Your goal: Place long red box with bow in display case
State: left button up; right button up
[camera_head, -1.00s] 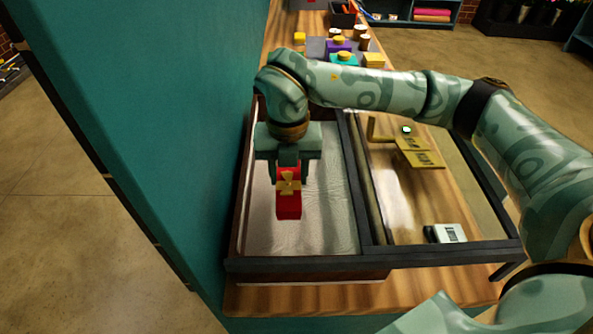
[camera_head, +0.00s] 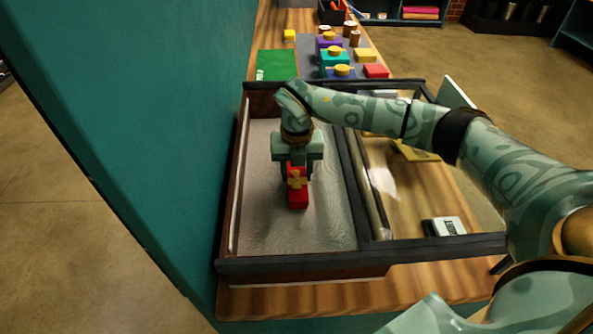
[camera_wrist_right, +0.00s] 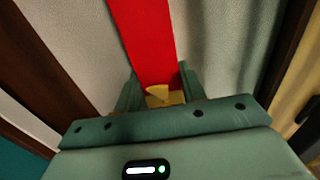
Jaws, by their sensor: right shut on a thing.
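The long red box (camera_head: 298,196) with a gold bow (camera_head: 296,178) is held by my right gripper (camera_head: 297,164). In the right wrist view the red box (camera_wrist_right: 145,40) extends away from between the fingers of the right gripper (camera_wrist_right: 158,90), with the gold bow (camera_wrist_right: 163,96) close to the palm. The display case (camera_head: 300,264) has a dark frame and a pale, textured floor in its left part. The box is over that floor; I cannot tell whether it touches it. My left gripper is not in view.
A glass-like panel in a dark frame (camera_head: 440,245) covers the case's right side. A small white sign (camera_head: 449,226) is at the right. Beyond the case are several coloured gift boxes, including a teal one (camera_head: 334,58), and a green mat (camera_head: 277,65). A teal wall (camera_head: 150,130) borders the left.

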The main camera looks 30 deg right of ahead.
aim_at(297, 172)
jog(key=o, duration=1)
jog(key=shift+o, duration=0.2)
notch_tip(297, 172, up, 12)
jog(key=p, duration=0.2)
